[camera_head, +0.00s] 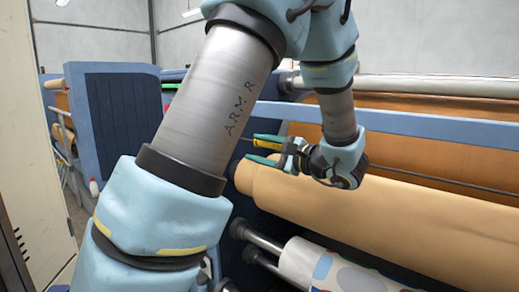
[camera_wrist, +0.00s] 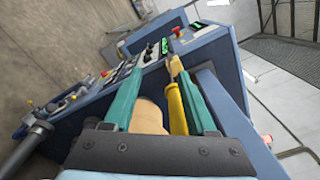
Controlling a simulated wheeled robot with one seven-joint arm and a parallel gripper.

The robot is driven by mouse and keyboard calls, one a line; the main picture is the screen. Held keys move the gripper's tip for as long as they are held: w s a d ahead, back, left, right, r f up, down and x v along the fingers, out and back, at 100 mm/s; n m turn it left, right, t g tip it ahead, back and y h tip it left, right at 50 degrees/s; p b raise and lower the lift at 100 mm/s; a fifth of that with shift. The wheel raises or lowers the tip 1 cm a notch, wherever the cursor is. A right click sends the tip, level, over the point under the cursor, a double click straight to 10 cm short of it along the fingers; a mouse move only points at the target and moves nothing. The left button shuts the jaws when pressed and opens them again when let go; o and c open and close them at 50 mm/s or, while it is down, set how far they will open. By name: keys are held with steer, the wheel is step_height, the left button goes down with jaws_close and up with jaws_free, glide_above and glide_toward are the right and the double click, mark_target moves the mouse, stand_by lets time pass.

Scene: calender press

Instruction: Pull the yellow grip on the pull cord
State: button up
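The yellow grip (camera_head: 267,144) shows in the head view between the teal fingers of my gripper (camera_head: 253,148), nearer the upper finger. In the wrist view the yellow grip (camera_wrist: 176,108) lies lengthwise just inside the right finger and overlaps or touches it; I cannot tell which. The left finger is well apart from it. My gripper (camera_wrist: 160,92) is open, with a clear gap between its fingers. The cord itself is not clearly visible.
A large tan roll (camera_head: 340,205) lies just below and behind my gripper. A blue machine frame (camera_head: 440,130) runs behind it. A white patterned roll (camera_head: 325,268) is lower down. In the wrist view, a control panel (camera_wrist: 150,55) with buttons is beyond the fingers.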

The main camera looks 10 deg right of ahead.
steer(key=b+v, duration=0.2)
steer(key=v, duration=0.8)
steer(key=shift+s+d, duration=0.3)
